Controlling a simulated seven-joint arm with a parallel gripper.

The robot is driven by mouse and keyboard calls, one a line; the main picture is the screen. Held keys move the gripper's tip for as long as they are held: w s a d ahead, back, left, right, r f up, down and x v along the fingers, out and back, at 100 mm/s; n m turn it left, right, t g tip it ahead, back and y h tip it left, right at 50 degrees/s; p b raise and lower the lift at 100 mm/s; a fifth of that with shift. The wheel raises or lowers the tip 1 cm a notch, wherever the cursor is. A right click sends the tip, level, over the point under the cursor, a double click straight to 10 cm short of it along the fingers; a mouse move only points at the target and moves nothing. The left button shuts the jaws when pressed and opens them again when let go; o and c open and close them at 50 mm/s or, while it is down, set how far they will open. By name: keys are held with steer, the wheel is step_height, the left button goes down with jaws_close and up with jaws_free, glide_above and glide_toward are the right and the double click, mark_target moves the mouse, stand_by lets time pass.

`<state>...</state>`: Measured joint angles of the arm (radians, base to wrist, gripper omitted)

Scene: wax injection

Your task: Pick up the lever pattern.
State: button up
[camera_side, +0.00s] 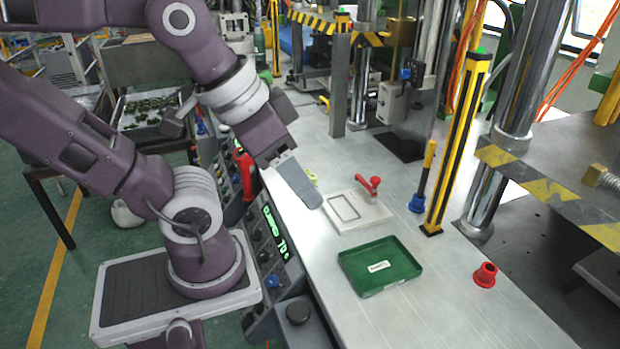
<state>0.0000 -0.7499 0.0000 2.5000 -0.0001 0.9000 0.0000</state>
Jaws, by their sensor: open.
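My gripper (312,203) is tilted down over the light bench top, seen edge-on. Its jaws are open, and I see nothing held between them. A small yellow-green piece (312,178) shows just right of the fingers and is partly hidden by them; it may be the lever pattern, but it is too small to be sure. A white block (374,218) with a dark rectangular outline lies right of the fingertips. A green tray (397,277) with a small white label lies nearer the camera.
A red cap-like part (486,275) stands right of the tray. A yellow-and-black post (459,150) and a blue-and-yellow tool (422,178) stand behind it. The press plate (560,165) overhangs at right. A control panel (271,238) edges the bench at left.

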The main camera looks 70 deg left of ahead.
mark_target(312, 177)
steer(key=w+a+f+m+g+y, duration=0.1)
steer(key=a+f+m+g+y, duration=0.25)
steer(key=a, duration=0.45)
steer(key=a+f+m+g+y, duration=0.2)
steer(key=a+y, duration=0.3)
steer(key=a, duration=0.4)
steer(key=w+a+f+m+g+y, duration=0.1)
steer(key=a+f+m+g+y, duration=0.2)
steer(key=a, duration=0.5)
steer(key=w+a+f+m+t, duration=0.1)
steer(key=w+f+m+t, duration=0.1)
steer(key=w+f+m, duration=0.2)
steer(key=w+a+f+m+t, duration=0.2)
steer(key=w+f+m+t, duration=0.1)
steer(key=f, duration=0.4)
steer(key=w+a+f+m+t+y, duration=0.1)
steer(key=w+a+f+m+t, duration=0.1)
steer(key=w+f+m, duration=0.3)
steer(key=shift+w+a+f+m+t, duration=0.1)
steer(key=shift+w+f+m+t, duration=0.1)
steer(key=shift+m+t, duration=0.25)
steer(key=shift+w+a+f+m+t, duration=0.1)
steer(key=shift+w+m+t, duration=0.1)
steer(key=shift+m, duration=0.4)
steer(key=x, duration=0.6)
steer(key=shift+s+a+f, duration=0.1)
steer(key=shift+a+f, duration=0.1)
steer(key=shift+f, duration=0.2)
jaws_close()
